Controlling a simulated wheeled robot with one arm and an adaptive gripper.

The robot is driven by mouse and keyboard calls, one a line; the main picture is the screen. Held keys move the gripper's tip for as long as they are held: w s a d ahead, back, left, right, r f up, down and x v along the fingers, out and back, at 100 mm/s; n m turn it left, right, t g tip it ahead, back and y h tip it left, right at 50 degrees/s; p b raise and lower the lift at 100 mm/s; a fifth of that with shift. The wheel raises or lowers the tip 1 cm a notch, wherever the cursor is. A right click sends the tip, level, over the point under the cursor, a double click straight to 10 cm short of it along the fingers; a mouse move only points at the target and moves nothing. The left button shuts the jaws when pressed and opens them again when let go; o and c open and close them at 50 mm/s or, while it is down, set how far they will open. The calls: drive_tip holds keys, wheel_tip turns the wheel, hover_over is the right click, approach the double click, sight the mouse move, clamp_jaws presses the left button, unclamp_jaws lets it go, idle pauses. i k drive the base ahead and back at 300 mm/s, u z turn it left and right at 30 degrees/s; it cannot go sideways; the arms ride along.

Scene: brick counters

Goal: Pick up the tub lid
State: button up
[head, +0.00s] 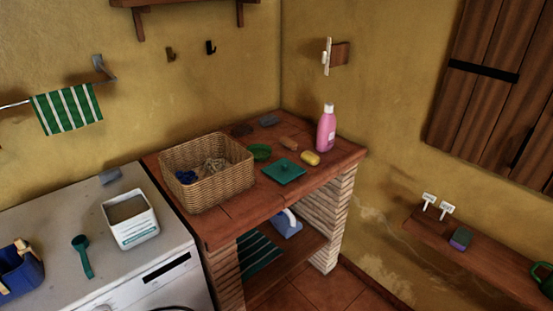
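A flat, square teal lid (284,170) with a small raised knob lies on the brick counter (237,222), right of the wicker basket and near the counter's front edge. It looks like the tub lid. A white tub (130,228) with a teal-marked label stands open on the washing machine at the left, with greyish contents inside. My gripper does not show in the head view.
Around the lid are a wicker basket (226,182), a green dish (260,152), a yellow soap-like piece (310,158) and a pink bottle (326,130). A teal scoop (82,256) lies on the washing machine (160,252). An iron (287,225) sits below the counter.

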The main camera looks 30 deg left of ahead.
sight(282, 171)
drive_tip(key=u, duration=0.65)
drive_tip(key=i, duration=0.9)
drive_tip(key=u, duration=1.65)
drive_tip(key=i, duration=0.85)
drive_tip(key=u, duration=0.05)
